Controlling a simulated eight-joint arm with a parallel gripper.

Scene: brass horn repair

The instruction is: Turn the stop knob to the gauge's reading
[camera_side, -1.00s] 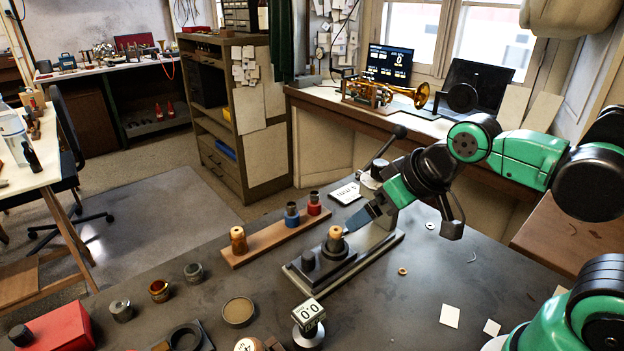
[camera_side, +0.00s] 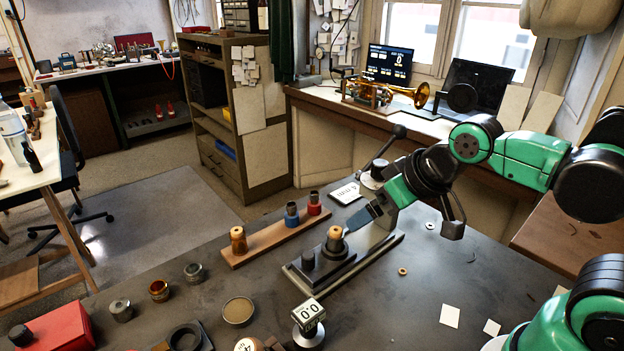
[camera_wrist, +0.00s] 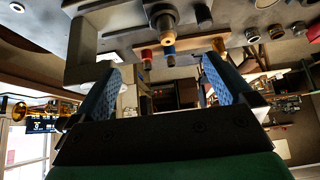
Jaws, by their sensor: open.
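The gauge (camera_side: 308,322) stands at the front of the bench in the side view, and its white display seems to read 0.0. A dark bench fixture (camera_side: 330,268) holds a brass-topped piece (camera_side: 335,241), with a short black knob (camera_side: 308,258) beside it. I cannot tell for sure whether this is the stop knob. My gripper (camera_side: 362,219) is just right of the brass-topped piece, its blue fingers angled down. In the wrist view my gripper (camera_wrist: 160,88) is open, with nothing between its fingertips. A white card (camera_side: 346,193) marked in mm lies behind.
A wooden rack (camera_side: 277,236) with brass, blue and red pieces stands left of the fixture. A lever with a black ball (camera_side: 399,131) rises behind it. Several small cups and a red box (camera_side: 55,328) are at left. The bench right of the fixture is mostly clear.

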